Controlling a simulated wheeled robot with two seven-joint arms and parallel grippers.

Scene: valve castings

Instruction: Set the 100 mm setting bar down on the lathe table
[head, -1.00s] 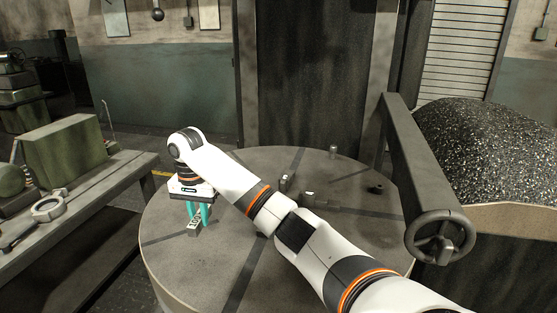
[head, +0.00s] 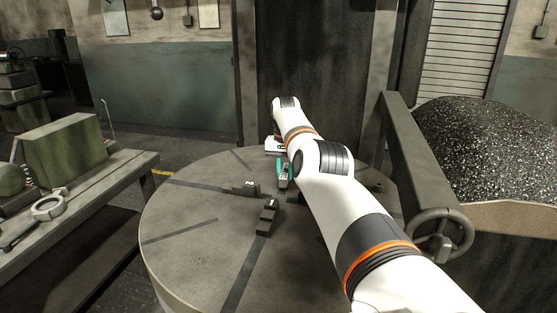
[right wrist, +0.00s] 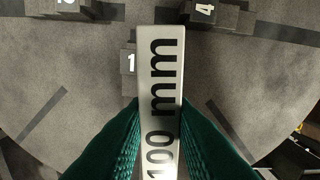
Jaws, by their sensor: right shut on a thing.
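My right gripper (head: 284,182) is over the far middle part of the round lathe table (head: 190,265). Its teal fingers are shut on the setting bar, which shows in the right wrist view as a pale bar (right wrist: 162,85) marked "100 mm". The bar stands between both fingers and runs upward in that picture. In the head view only a small part of it shows below the fingers, and I cannot tell whether it touches the table. My left gripper is not in view.
Dark numbered blocks stand on the table: one left of my gripper (head: 241,188), one nearer (head: 267,215). The right wrist view shows blocks "1" (right wrist: 128,65) and "4" (right wrist: 215,14). A handwheel (head: 440,236) is at right. The table's front left is clear.

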